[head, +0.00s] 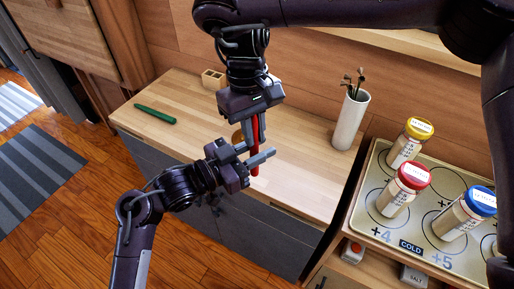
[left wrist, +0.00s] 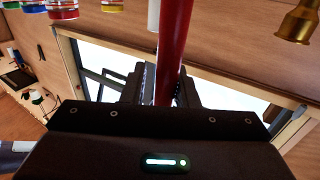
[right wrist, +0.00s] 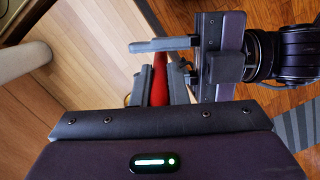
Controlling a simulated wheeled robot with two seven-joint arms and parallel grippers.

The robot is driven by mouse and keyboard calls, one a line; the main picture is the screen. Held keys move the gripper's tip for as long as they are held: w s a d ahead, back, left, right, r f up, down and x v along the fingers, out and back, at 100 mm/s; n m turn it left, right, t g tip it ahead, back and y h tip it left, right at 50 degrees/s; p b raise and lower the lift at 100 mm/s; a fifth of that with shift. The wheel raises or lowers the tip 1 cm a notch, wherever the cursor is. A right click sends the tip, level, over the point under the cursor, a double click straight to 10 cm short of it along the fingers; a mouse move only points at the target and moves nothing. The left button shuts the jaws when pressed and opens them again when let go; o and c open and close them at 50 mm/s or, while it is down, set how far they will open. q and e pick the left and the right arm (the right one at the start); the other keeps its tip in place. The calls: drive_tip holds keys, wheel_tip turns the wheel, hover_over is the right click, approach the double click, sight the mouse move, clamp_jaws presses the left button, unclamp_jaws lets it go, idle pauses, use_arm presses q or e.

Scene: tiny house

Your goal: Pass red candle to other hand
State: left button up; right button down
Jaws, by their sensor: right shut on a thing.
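The red candle (head: 255,142) is upright in front of the wooden counter, below my right gripper. My right gripper (head: 252,122) comes down from above and is shut on the candle's upper part; the right wrist view shows the candle (right wrist: 160,82) between its fingers. My left gripper (head: 255,155) is lower down, its fingers apart on either side of the candle. In the left wrist view the candle (left wrist: 173,45) stands between the left fingers. Whether either left finger touches it is hard to tell.
The wooden counter (head: 190,140) holds a green object (head: 155,115), a small wooden holder (head: 213,80) and a white vase (head: 350,118). A brass object (head: 238,136) is partly hidden behind my grippers. Jars with yellow, red (head: 404,190) and blue lids stand on a tray at right.

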use_arm(q)
clamp_jaws()
use_arm(e)
drive_tip(key=c, duration=1.3)
unclamp_jaws()
drive_tip(key=shift+c, duration=0.2)
drive_tip(key=shift+r, duration=0.1)
